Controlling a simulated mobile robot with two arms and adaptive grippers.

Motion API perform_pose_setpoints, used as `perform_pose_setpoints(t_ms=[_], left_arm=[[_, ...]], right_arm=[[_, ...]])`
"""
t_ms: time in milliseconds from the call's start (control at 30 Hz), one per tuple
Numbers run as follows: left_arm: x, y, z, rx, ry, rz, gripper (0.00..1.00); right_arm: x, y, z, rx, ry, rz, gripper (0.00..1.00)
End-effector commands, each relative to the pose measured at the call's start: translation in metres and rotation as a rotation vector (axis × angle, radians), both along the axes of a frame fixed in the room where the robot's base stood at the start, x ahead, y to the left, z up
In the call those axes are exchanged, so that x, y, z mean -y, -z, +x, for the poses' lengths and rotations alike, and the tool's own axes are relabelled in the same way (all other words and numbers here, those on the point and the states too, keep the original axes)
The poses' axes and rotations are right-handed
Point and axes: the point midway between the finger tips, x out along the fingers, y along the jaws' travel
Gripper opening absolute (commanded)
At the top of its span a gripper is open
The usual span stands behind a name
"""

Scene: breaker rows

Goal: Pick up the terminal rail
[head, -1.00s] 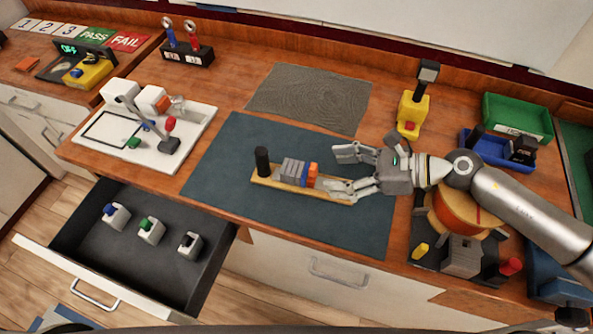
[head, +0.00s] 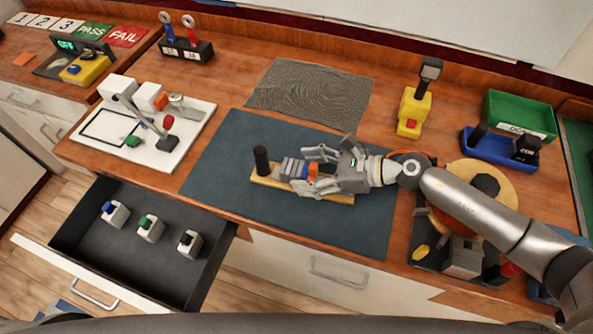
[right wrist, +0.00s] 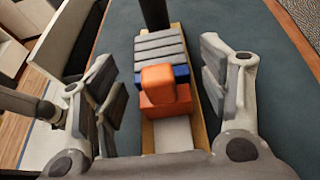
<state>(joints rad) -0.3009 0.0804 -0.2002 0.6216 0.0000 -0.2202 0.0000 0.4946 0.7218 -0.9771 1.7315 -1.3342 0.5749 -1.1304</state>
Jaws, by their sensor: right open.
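The terminal rail (head: 262,181) is a light wooden strip lying on the dark mat. It carries a black upright post (head: 262,160) at its left end, then grey blocks (head: 290,168), a blue piece and an orange block (head: 312,170). My right gripper (head: 312,168) is open, its fingers on either side of the rail around the orange end of the blocks. In the right wrist view the rail (right wrist: 148,138) runs between the two fingers, with the orange block (right wrist: 158,80) in the middle and gaps on both sides. My left gripper is not in view.
An open drawer (head: 75,215) holds several small breakers at the lower left. A white board with a small fixture (head: 190,150) stands left of the mat (head: 225,150). A yellow stand (head: 412,115), a green bin (head: 518,112) and a blue bin (head: 480,150) are at the right.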

Motion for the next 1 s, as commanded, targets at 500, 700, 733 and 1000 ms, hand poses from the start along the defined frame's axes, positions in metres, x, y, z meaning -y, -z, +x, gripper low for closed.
perform_pose_setpoints(t_ms=[500, 700, 733, 1000], left_arm=[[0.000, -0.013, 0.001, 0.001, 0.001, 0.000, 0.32], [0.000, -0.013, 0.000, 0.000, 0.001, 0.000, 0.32], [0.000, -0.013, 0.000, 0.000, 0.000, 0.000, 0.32], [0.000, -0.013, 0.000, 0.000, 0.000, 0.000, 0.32]], right_arm=[[-0.028, 0.013, 0.009, 0.003, 0.001, -0.001, 0.68], [-0.028, 0.013, 0.008, 0.003, 0.001, -0.001, 0.46], [-0.028, 0.013, 0.008, 0.003, 0.001, -0.001, 0.42], [-0.028, 0.011, 0.009, 0.003, 0.001, 0.002, 0.16]])
